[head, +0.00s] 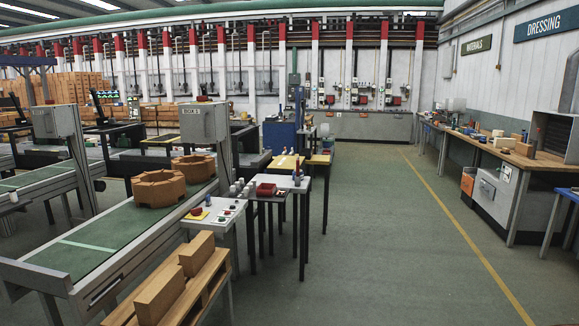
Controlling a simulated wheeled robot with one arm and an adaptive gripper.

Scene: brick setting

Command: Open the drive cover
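I cannot tell for sure which part is the drive cover. A conveyor with a green belt (80,248) runs along the left, with grey side rails. A grey upright housing (204,122) with a small label stands beside the belt. Two orange-brown notched blocks (159,188) sit on the belt. A grey cabinet (489,192) with a white label sits under the right-hand bench. My gripper is not in view.
A wooden pallet (205,288) with tan blocks (160,293) stands at front left. A small dark table (283,182) holds a red tray (266,189) and small white items. A cluttered bench (510,158) lines the right wall. The green floor aisle (400,250) with a yellow line is clear.

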